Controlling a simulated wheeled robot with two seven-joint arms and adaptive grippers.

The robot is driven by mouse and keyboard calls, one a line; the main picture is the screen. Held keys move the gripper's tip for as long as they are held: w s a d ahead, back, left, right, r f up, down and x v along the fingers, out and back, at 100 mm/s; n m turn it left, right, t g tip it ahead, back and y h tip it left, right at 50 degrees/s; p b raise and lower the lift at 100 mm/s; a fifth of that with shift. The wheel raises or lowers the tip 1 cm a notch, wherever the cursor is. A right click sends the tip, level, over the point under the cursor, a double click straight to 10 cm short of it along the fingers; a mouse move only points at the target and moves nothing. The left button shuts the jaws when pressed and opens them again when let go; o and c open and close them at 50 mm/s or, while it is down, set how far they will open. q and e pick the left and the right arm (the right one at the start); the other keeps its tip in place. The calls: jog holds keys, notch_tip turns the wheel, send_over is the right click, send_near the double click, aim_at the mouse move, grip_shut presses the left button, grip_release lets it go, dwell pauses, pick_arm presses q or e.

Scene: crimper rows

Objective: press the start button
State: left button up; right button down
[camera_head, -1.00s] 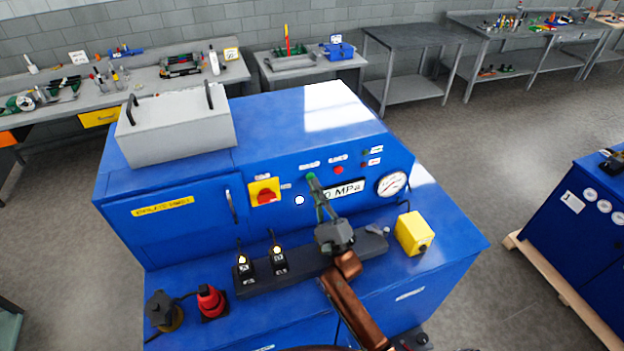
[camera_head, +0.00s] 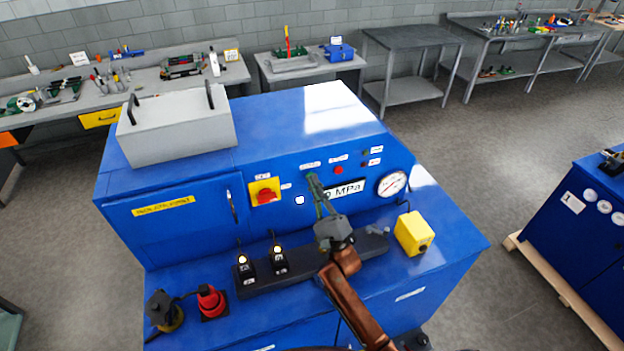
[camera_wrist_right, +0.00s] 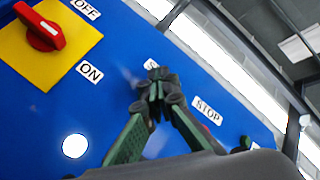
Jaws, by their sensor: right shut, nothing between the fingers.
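The blue press console (camera_head: 200,270) has a sloped front panel. A label starting with "S" (camera_wrist_right: 151,64) shows above my fingertips in the right wrist view, left of the STOP label (camera_wrist_right: 207,111). The start button itself is hidden behind the fingers. My right gripper (camera_head: 312,178) is shut and empty, its tips at the panel just below that label; it also shows in the right wrist view (camera_wrist_right: 158,85). I cannot tell whether the tips touch the button. The red stop button (camera_head: 338,170) is just to the right. My left gripper is not in view.
A red rotary switch on a yellow plate (camera_head: 265,192) and a white lamp (camera_head: 300,200) are left of the gripper. A pressure display (camera_head: 349,190), partly covered, and a gauge (camera_head: 392,184) are right. Two levers (camera_head: 278,260), a red plug (camera_head: 210,299) and a yellow box (camera_head: 414,233) stand below.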

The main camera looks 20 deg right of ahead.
jog(key=shift+w+f, duration=0.1)
jog(key=shift+f, duration=0.9)
jog(key=shift+s+f, duration=0.45)
jog(key=shift+s, duration=0.25)
jog(key=shift+s+r, duration=0.1)
jog(key=s+p, duration=0.1)
jog(key=s, duration=0.3)
jog(key=shift+d, duration=0.1)
